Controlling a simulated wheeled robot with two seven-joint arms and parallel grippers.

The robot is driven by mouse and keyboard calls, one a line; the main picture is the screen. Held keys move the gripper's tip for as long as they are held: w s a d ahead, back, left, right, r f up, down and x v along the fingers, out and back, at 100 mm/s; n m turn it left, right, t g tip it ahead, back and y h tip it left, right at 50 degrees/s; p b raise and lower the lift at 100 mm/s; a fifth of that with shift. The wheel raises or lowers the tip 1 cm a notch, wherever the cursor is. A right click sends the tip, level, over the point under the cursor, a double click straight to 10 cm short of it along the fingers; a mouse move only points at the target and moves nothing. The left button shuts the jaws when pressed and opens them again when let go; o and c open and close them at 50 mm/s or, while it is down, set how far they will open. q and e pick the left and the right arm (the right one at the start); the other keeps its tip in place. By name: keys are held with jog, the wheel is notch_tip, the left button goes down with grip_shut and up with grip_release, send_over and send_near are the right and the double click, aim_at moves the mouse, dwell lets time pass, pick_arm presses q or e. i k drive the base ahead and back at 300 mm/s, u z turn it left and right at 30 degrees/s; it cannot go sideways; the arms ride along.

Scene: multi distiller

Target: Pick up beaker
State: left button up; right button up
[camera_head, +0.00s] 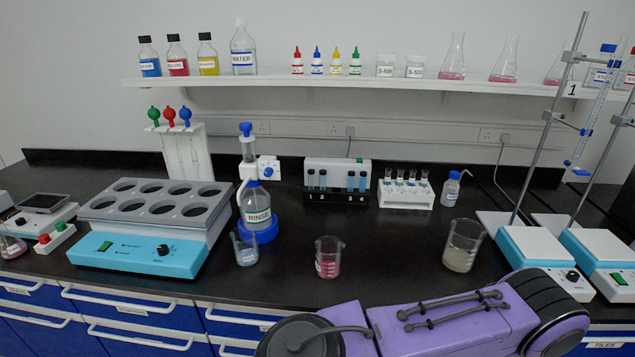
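Three beakers stand on the black bench top. One beaker with blue liquid (245,248) is in front of the rinse bottle. One beaker with red liquid (328,257) stands alone near the bench's front edge. A larger beaker with cloudy pale liquid (462,246) stands further right. All are upright and nothing touches them that I can see. A purple arm of mine crosses the lower right in front of the bench. Its gripper does not show, and my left gripper is not in view either.
A water bath with round holes (150,225) stands at the left. A rinse bottle (256,205) sits in a blue base. Test tube racks (337,180) stand behind. Stirrers with stands (540,250) fill the right. A shelf of bottles (350,83) hangs above. Bench between the beakers is clear.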

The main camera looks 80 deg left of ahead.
aim_at(243, 237)
jog(key=i, duration=0.5)
jog(key=u, duration=2.7)
